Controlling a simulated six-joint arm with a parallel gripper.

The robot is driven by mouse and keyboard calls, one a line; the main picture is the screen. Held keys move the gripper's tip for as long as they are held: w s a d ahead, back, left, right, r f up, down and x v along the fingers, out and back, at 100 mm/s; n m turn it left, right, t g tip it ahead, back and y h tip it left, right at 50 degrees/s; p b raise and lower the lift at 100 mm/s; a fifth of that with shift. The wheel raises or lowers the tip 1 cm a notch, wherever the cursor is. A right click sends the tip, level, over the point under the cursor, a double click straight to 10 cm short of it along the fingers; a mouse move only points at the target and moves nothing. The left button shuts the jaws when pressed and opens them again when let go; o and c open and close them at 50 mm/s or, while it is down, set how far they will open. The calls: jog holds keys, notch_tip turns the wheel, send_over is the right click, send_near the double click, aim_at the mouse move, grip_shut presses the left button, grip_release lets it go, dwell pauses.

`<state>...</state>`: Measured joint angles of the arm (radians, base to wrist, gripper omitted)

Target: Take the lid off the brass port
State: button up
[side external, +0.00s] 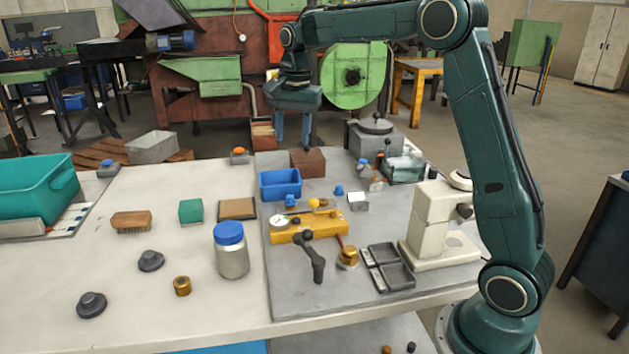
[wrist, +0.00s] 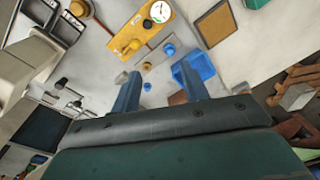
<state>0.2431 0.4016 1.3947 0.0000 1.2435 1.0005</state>
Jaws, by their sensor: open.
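A brass fitting (side external: 347,258), which looks like the port, stands on the grey mat right of a dark handle. In the wrist view a brass round piece (wrist: 80,9) at the top left looks like the same fitting. I cannot tell its lid apart from its body. My gripper (side external: 292,143) is open and empty, pointing down at the back of the table, far behind the fitting. Its two blue fingers also show apart in the wrist view (wrist: 159,72), with nothing between them.
A yellow block with a gauge (side external: 325,230), a blue bin (side external: 280,184) and a brown block (side external: 308,162) lie between. A dark divided tray (side external: 388,268) sits right of the fitting. A blue-capped jar (side external: 231,258) and loose brass ring (side external: 181,286) stand left.

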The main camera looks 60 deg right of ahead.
jog(key=w+d+f+m+g, duration=0.1)
jog(key=w+d+f+m, duration=0.2)
jog(key=w+d+f, duration=0.2)
notch_tip(320, 180, down, 2)
jog(key=shift+w+f+m, duration=0.1)
jog(key=shift+w+m, duration=0.25)
jog(key=shift+m, duration=0.05)
jog(key=shift+d, duration=0.1)
send_over(290, 196)
jog(key=shift+f, duration=4.25)
jog(key=shift+f, duration=2.6)
grip_shut()
